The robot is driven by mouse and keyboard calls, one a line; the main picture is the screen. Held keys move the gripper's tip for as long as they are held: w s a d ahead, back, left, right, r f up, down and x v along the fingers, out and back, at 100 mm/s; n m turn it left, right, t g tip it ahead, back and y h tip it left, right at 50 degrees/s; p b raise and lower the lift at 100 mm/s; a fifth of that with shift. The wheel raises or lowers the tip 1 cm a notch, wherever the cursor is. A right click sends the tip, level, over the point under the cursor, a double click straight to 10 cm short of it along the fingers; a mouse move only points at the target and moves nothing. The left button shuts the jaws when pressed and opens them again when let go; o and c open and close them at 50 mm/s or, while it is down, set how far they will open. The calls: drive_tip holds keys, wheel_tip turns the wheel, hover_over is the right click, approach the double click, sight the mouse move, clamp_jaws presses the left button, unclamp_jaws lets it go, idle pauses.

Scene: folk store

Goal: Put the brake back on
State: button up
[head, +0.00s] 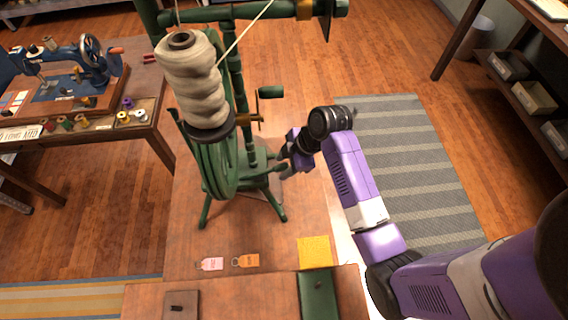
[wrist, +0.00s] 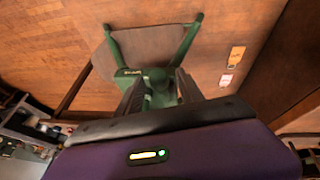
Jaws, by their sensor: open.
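A green machine (head: 232,70) with a cone of pale yarn (head: 190,75) stands on the wooden bench. A green handle (head: 270,92) sticks out on its right side. My gripper (head: 284,166) is open at the lower right of the machine, close to its stand. In the wrist view, a rounded green part (wrist: 158,78) lies between the two open fingers of my gripper (wrist: 158,92). A green block with small pale lettering (wrist: 127,73) sits beside the left finger. I cannot tell whether the fingers touch the green part, nor clearly which part is the brake.
A pink tag (head: 211,264), an orange tag (head: 246,261) and a yellow cloth (head: 315,252) lie on the bench front. A sewing machine (head: 85,65) and thread spools stand on the left table. A striped rug (head: 405,150) lies on the floor at right.

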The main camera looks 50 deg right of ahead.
drive_tip(key=shift+c, duration=0.2)
clamp_jaws()
idle(1.1)
